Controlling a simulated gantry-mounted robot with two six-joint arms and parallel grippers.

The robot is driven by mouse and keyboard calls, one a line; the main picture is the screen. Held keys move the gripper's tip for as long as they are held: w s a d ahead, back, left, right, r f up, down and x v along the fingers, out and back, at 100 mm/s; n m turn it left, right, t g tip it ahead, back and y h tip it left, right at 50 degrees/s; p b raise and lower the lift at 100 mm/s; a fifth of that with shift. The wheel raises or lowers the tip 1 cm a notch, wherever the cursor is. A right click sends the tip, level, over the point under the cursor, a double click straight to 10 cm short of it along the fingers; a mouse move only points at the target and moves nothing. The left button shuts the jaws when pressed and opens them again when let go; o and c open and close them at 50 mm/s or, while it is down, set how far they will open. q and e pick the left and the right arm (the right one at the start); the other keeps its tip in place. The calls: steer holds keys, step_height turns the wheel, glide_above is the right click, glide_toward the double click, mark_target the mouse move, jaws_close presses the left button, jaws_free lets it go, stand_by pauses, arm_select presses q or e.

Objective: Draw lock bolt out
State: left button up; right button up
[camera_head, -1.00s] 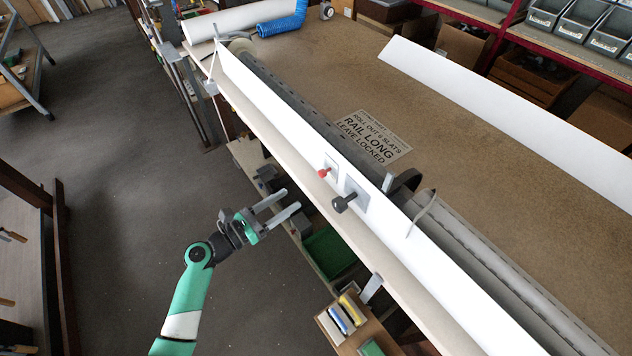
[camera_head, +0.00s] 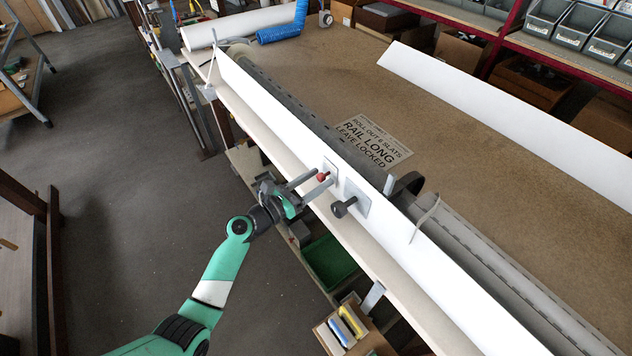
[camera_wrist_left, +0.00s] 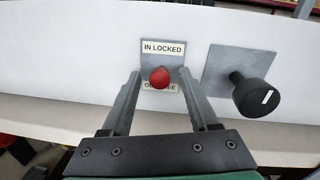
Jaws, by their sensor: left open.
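The lock bolt has a red round knob (camera_head: 322,177) on a small grey plate on the white rail (camera_head: 277,117). In the left wrist view the red knob (camera_wrist_left: 159,77) sits between my open fingers, in front of a plate (camera_wrist_left: 161,49) labelled "IN LOCKED" above; the lower label is partly covered by the knob. My left gripper (camera_head: 324,180) is open, with its fingers on either side of the knob; in the wrist view I cannot tell whether they touch it. My right gripper is not in view.
A black crank knob (camera_head: 345,207) on a grey plate sticks out just right of the bolt; it also shows in the left wrist view (camera_wrist_left: 256,95). A bench ledge (camera_head: 377,258) runs below the rail. A printed sign (camera_head: 373,141) lies on the bench behind.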

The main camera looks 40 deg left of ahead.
arm_select(q)
jaws_close()
stand_by(1.4)
